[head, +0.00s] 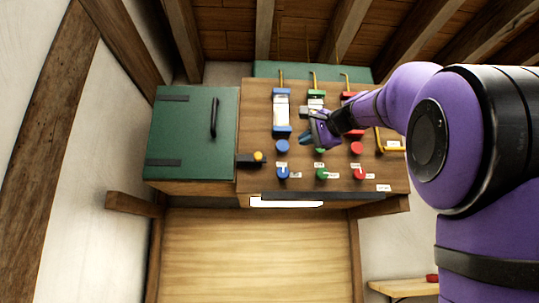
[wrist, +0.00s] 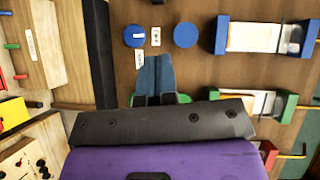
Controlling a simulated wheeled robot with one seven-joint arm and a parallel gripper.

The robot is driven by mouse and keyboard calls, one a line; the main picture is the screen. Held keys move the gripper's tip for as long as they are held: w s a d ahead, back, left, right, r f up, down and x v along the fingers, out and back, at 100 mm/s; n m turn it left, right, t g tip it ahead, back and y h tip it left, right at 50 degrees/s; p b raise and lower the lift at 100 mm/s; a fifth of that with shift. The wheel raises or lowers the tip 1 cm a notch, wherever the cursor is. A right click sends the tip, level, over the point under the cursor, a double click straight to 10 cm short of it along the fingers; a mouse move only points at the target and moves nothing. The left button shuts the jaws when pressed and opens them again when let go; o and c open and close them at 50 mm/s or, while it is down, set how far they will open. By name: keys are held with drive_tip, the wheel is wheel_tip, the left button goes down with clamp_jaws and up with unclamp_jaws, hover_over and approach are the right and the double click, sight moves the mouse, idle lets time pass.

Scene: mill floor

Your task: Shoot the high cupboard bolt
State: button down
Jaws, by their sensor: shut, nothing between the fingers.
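The green cupboard door (head: 190,135) is at the left of the head view, closed, with a black upright handle (head: 214,117). My gripper (head: 305,139) is to the right of the bolt and slightly higher in the picture, in front of the panel and apart from the bolt. Its blue-grey fingers (wrist: 154,68) are together and empty in the wrist view. The bolt is not clearly visible there.
The panel carries blue (head: 282,146) and red (head: 357,148) round knobs, lower small levers, and blue (head: 282,110), green and red bracketed units. A dark bar (head: 290,196) runs along its lower edge. My arm covers the right side.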

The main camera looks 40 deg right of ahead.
sight(244, 159)
drive_tip(key=w, duration=0.6)
drive_tip(key=w+f, duration=0.1)
drive_tip(key=w, duration=0.2)
drive_tip(key=shift+w, duration=0.1)
drive_tip(key=w+a, duration=0.2)
drive_tip(key=shift+w+f, duration=0.25)
drive_tip(key=shift+w, duration=0.05)
drive_tip(key=shift+w+a+f, duration=0.15)
drive_tip(key=shift+w+a, duration=0.3)
drive_tip(key=shift+a, duration=0.1)
drive_tip(key=shift+w+a, duration=0.7)
drive_tip(key=shift+a, duration=0.2)
drive_tip(key=shift+w+a, duration=0.65)
drive_tip(key=shift+a, duration=0.2)
